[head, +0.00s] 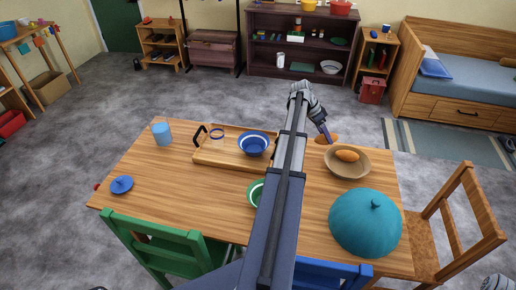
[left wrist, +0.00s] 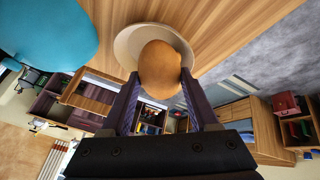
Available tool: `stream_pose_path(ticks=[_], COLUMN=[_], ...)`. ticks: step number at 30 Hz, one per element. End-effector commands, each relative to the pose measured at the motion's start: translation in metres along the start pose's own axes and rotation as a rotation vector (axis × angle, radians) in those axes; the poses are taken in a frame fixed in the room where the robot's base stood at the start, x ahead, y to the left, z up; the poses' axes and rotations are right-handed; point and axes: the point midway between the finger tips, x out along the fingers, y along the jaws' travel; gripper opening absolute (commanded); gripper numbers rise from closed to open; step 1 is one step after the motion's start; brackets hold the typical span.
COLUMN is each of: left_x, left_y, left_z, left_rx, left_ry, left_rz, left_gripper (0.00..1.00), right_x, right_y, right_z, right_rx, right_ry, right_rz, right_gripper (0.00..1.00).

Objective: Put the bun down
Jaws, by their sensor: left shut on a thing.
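My left gripper (head: 324,137) reaches over the table's far edge and is shut on a brown bun (head: 320,139). In the left wrist view the bun (left wrist: 160,68) sits between the two fingertips, in front of a pale round dish. I cannot tell the gap between this bun and the table. A wooden bowl (head: 358,170) stands just nearer and to the right, with another bun (head: 347,155) in it.
A teal dome (head: 365,224) stands at the table's right front. A wooden tray (head: 222,157) holds a blue bowl (head: 253,144). A green bowl (head: 255,194) is partly hidden by my arm. A blue cup (head: 162,134) stands left; the left-centre tabletop is clear.

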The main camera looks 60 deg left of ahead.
Motion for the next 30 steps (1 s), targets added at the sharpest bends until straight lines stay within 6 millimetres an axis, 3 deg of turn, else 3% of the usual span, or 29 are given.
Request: stream_pose_path(ticks=[1,6,15,21,30], left_x=[-0.02,-0.073,-0.148,-0.172,-0.176], left_y=[-0.013,-0.057,-0.103,-0.114,-0.118], left_z=[0.019,0.074,0.165,0.197,0.206], left_rx=[-0.085,-0.369,-0.769,-0.898,-0.931], left_ry=[0.025,0.109,0.23,0.27,0.281], left_rz=[-0.045,-0.194,-0.401,-0.468,-0.485], left_gripper=[0.05,0.05,0.05,0.05,0.05], right_x=[-0.006,-0.015,-0.026,-0.029,-0.027], right_y=[0.001,0.001,0.003,0.003,0.003], right_z=[0.0,0.001,0.002,0.002,0.002], right_rx=[0.0,0.0,0.0,0.0,0.0], right_ry=[0.0,0.0,0.0,0.0,0.0], right_rz=[0.0,0.0,0.0,0.0,0.0], right_gripper=[0.5,0.5,0.5,0.5,0.5])
